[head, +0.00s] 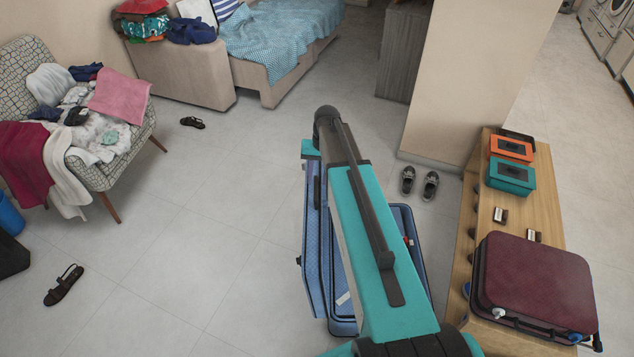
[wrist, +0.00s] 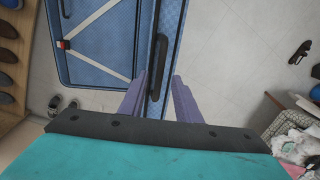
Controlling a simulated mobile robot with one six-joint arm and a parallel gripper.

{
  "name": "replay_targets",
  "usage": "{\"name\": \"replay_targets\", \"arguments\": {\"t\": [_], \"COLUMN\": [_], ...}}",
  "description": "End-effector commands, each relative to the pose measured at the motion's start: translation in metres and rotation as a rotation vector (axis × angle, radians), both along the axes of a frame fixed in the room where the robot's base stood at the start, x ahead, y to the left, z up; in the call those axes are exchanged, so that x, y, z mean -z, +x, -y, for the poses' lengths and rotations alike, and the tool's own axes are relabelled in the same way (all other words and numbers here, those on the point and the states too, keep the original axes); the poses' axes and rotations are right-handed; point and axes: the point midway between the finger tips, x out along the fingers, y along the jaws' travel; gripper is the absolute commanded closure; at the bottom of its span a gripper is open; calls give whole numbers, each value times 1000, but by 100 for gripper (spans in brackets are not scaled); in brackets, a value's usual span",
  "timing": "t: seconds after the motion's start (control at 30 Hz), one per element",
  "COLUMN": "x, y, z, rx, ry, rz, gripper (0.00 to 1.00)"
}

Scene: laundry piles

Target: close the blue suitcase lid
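The blue suitcase stands open on the floor, partly hidden behind my arm in the head view. Its lined base (head: 412,235) shows right of the arm, and its raised lid (head: 313,250) shows left of it. In the wrist view the base (wrist: 105,60) lies at the left with a strap and buckle across it. The lid (wrist: 175,40) is a narrow blue panel with a black handle, seen steeply. My gripper (wrist: 160,74) has its two purple fingers apart, with the lid's panel showing between them. I cannot tell whether either finger touches it. The fingers are hidden in the head view.
A wooden bench (head: 545,205) at the right holds a maroon suitcase (head: 535,280) and small boxes. Sneakers (head: 420,184) stand near the wall. A patterned chair (head: 110,170) with laundry is at the left. Sandals lie on the open floor (head: 215,215).

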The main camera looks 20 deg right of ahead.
Motion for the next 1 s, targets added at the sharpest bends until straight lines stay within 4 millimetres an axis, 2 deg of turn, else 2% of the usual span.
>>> {"name": "replay_targets", "arguments": {"t": [0.4, 0.77, 0.8, 0.97, 1.0], "x": [31, 34, 34, 34, 34], "y": [1, 1, 1, 1, 1], "z": [-3, -3, -2, -2, -2], "rx": [0, 1, 1, 2, 2], "ry": [0, 0, 0, 0, 0], "rz": [-1, 1, 1, 1, 0], "gripper": [70, 70, 72, 98, 100]}}
